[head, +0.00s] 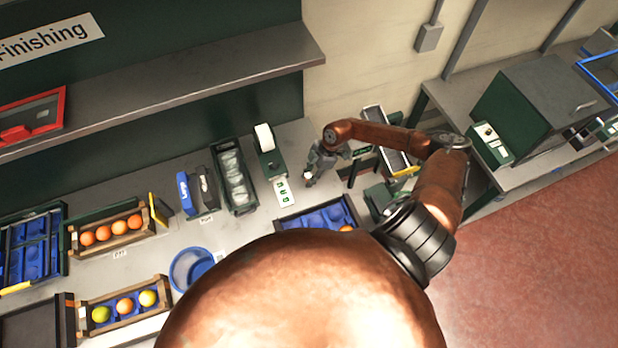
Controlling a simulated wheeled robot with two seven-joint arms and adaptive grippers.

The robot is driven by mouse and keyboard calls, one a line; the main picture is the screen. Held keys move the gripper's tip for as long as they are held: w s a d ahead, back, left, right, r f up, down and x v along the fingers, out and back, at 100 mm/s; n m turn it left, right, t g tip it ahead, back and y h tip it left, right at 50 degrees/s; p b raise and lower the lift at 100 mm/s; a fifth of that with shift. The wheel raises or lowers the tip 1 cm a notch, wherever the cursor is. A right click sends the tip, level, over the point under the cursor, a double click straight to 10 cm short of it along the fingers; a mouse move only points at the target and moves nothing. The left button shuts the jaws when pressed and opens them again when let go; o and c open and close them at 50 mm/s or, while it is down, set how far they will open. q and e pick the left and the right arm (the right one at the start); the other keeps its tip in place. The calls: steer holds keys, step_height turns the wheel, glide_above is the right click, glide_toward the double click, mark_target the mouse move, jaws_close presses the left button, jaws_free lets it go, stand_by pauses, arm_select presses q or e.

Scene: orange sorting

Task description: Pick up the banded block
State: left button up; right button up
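My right gripper (309,178) is at the end of the copper arm, over the back of the bench beside the green label printer (268,165). It is small and dark, and a small pale spot shows at its fingertips. I cannot tell whether that is a held thing or whether the fingers are open. No block with clear bands can be made out. My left gripper is not in view. My own copper body hides the front middle of the bench.
Wooden crates of oranges (72,241) and mixed fruit (84,311), a blue bowl (211,258), a dark bin of clear packs (218,170) and a blue tray (290,225) crowd the bench. A grey shelf (200,77) overhangs its back.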

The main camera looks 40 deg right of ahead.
mark_target(308, 175)
jaws_close()
steer(key=shift+r, duration=0.5)
step_height(308, 175, up, 2)
steer(key=shift+s+r+b, duration=0.1)
steer(key=shift+r+b, duration=0.1)
steer(key=shift+b, duration=0.5)
steer(key=s+a+r+b, duration=0.3)
steer(key=s+a+r, duration=0.6)
steer(key=a, duration=0.1)
steer(key=shift+s+a+r, duration=0.15)
steer(key=shift+r, duration=0.2)
